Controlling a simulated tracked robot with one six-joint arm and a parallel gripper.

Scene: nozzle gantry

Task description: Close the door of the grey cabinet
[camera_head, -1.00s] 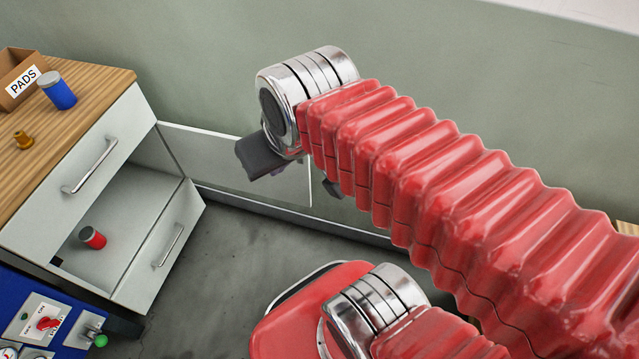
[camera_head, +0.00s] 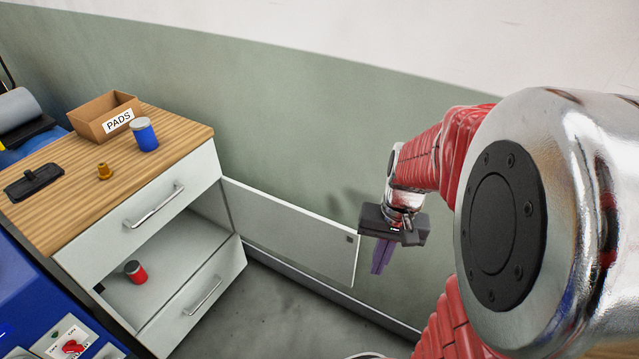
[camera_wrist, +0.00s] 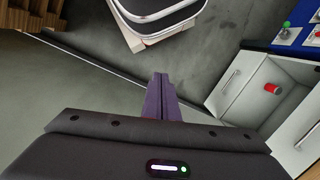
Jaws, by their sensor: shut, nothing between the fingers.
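The grey cabinet (camera_head: 85,262) stands at the left in the head view under a wooden top. Its door (camera_head: 290,232) is wide open and reaches right from the cabinet along the green wall. The open middle compartment holds a red can (camera_head: 135,271). My gripper (camera_head: 379,270) is shut and empty, with purple fingers pointing down, just right of the door's free edge. I cannot tell whether it touches the door. In the wrist view the shut fingers (camera_wrist: 160,80) point at the floor, and the cabinet (camera_wrist: 237,82) is at the right.
On the wooden top are a PADS box (camera_head: 106,117), a blue can (camera_head: 144,134), a brass fitting (camera_head: 104,171) and a black tool (camera_head: 33,181). A blue panel unit with a red knob (camera_head: 72,346) stands at lower left. Grey floor (camera_head: 265,315) before the door is clear.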

